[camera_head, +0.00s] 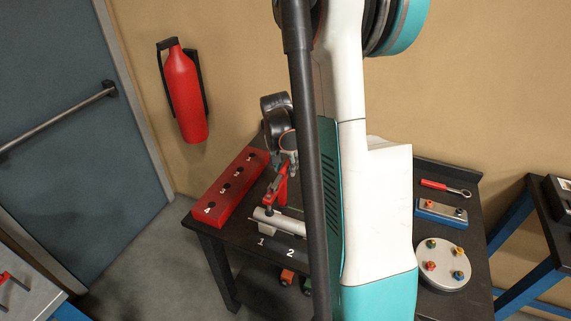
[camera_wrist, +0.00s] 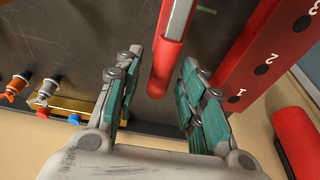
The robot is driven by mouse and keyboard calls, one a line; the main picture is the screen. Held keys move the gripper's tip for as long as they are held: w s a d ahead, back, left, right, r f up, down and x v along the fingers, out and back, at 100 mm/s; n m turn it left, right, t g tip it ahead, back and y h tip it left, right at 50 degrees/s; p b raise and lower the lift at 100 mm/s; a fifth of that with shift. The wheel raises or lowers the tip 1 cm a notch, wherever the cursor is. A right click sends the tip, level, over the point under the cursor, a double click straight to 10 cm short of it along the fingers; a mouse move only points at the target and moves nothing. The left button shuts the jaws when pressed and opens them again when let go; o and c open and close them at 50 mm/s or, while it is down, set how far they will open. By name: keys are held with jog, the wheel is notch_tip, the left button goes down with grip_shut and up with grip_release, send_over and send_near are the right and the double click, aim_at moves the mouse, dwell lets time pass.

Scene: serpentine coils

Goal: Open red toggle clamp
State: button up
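The red toggle clamp (camera_head: 277,187) stands on the dark table, its red handle rising toward my gripper (camera_head: 285,164). Below it lies a pale cylinder (camera_head: 280,222) by the numbers 1 and 2. In the wrist view the red handle (camera_wrist: 163,66) shows between the two teal-padded fingers of my gripper (camera_wrist: 157,72). The fingers are spread, with a visible gap on each side of the handle. Contact with the handle is not seen. My arm hides part of the table in the head view.
A red block with numbered holes (camera_head: 230,187) lies left of the clamp and close to my right finger in the wrist view (camera_wrist: 262,62). A red extinguisher (camera_head: 183,92) hangs on the wall. A round plate with bolts (camera_head: 443,281) and a wrench (camera_head: 446,188) are on the right.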

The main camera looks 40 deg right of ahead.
jog(key=shift+c, duration=0.6)
jog(key=c, duration=0.7)
jog(key=shift+r, duration=0.15)
